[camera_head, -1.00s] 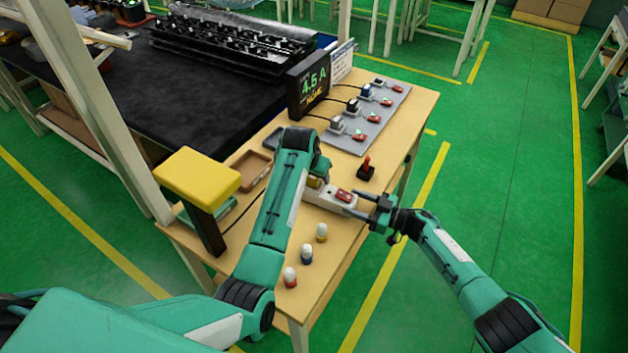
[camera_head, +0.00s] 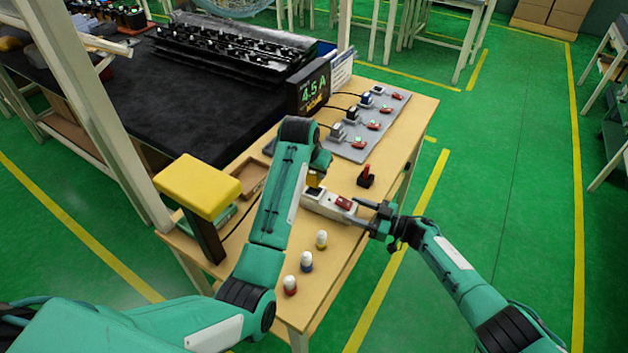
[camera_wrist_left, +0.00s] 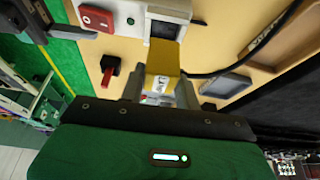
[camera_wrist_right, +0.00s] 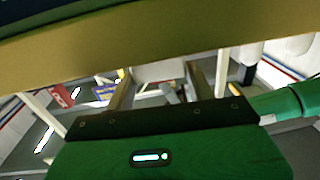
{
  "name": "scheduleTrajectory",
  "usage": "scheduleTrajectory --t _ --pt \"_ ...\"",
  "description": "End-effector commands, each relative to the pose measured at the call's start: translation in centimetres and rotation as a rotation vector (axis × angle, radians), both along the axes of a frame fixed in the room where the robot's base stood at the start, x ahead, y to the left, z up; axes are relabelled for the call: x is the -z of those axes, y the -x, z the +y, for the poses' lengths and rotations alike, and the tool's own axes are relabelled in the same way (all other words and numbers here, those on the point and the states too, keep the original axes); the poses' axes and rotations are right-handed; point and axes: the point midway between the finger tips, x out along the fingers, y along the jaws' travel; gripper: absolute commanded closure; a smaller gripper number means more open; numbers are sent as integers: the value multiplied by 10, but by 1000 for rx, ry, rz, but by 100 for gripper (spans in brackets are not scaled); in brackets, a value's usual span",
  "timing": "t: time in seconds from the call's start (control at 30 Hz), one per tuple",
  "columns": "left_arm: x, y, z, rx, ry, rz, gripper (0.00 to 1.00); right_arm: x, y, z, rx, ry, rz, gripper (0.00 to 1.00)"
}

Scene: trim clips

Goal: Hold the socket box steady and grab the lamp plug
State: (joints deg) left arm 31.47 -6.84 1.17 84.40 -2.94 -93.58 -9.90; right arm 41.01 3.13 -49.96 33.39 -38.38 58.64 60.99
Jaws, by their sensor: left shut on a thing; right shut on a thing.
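The pale socket box (camera_head: 330,206) with a red switch lies near the table's right edge. My right gripper (camera_head: 366,212) is shut on its near right end; the pale end (camera_wrist_right: 158,71) shows between the fingers in the right wrist view. My left gripper (camera_wrist_left: 158,90) is shut on the yellow lamp plug (camera_wrist_left: 162,72), which also shows in the head view (camera_head: 315,180). A black cable trails from the plug. The dark socket face (camera_wrist_left: 163,29) of the box is visible beside the plug. I cannot tell how wide the gap between them is.
A red-handled switch (camera_head: 366,176) stands just behind the box. Several small capped bottles (camera_head: 306,262) stand in front. A yellow-topped lamp (camera_head: 198,186) is at left. A grey panel with plugs (camera_head: 372,128) and a display (camera_head: 309,88) are behind.

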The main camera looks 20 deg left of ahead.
Motion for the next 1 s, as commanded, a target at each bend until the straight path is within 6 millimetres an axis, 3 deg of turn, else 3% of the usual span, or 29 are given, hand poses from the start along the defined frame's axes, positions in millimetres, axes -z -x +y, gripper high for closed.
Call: scheduleTrajectory --t 0.1,0.3,0.6,0.63,0.73,0.77,1.0 --pt "-26 -1 0 1 -1 -4 91 0 0 0 1 1 0 78" --pt "-49 0 0 0 0 -1 91 0 0 0 1 1 0 78" --pt "-54 0 0 0 0 0 91 0 0 0 1 1 0 78" --pt "-54 0 0 0 0 0 91 0 0 0 1 1 0 44" --pt "-53 0 0 0 0 0 91 0 0 0 0 0 0 24" --pt "-53 0 0 0 0 0 91 0 0 0 0 0 0 20" --pt "-53 0 0 0 0 0 91 0 0 0 0 0 0 20"
